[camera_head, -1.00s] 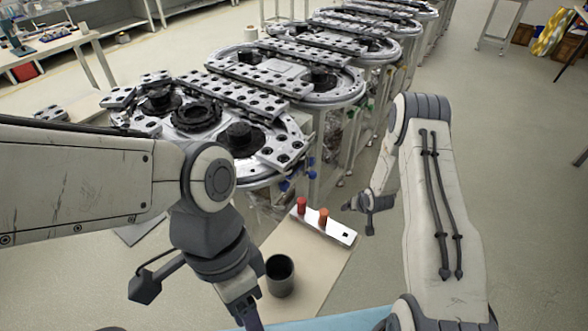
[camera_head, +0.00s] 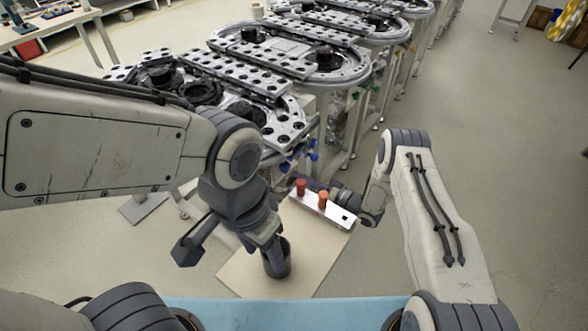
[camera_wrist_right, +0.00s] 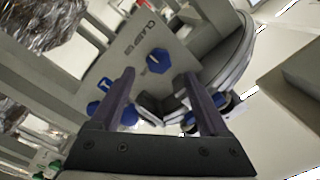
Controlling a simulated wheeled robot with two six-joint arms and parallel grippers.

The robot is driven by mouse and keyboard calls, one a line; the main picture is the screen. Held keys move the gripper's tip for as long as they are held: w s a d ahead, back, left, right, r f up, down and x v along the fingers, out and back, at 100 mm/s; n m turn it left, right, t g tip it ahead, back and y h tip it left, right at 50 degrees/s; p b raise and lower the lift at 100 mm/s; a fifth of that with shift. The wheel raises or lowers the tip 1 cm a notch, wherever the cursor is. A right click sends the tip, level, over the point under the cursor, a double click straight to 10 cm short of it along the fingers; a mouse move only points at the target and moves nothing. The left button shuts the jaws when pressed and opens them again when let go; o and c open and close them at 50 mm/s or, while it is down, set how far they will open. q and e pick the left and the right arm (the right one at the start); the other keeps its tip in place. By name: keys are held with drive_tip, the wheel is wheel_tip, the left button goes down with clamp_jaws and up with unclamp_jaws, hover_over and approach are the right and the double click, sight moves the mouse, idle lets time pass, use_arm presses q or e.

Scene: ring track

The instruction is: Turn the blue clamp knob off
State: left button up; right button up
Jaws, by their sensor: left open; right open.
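In the head view, blue knobs (camera_head: 312,155) show small under the track edge; I cannot tell which is the clamp knob. My right gripper (camera_head: 312,182) is there behind a white plate, partly hidden.
More blue knobs (camera_wrist_right: 98,108) are left of the clamp knob. The white plate (camera_head: 344,217) carries two red cylinders. The ring track (camera_head: 295,122) fills the back; open floor lies right.

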sight(288, 169)
drive_tip(key=x, duration=0.6)
drive_tip(key=shift+w+p, duration=0.1)
drive_tip(key=shift+p, duration=0.2)
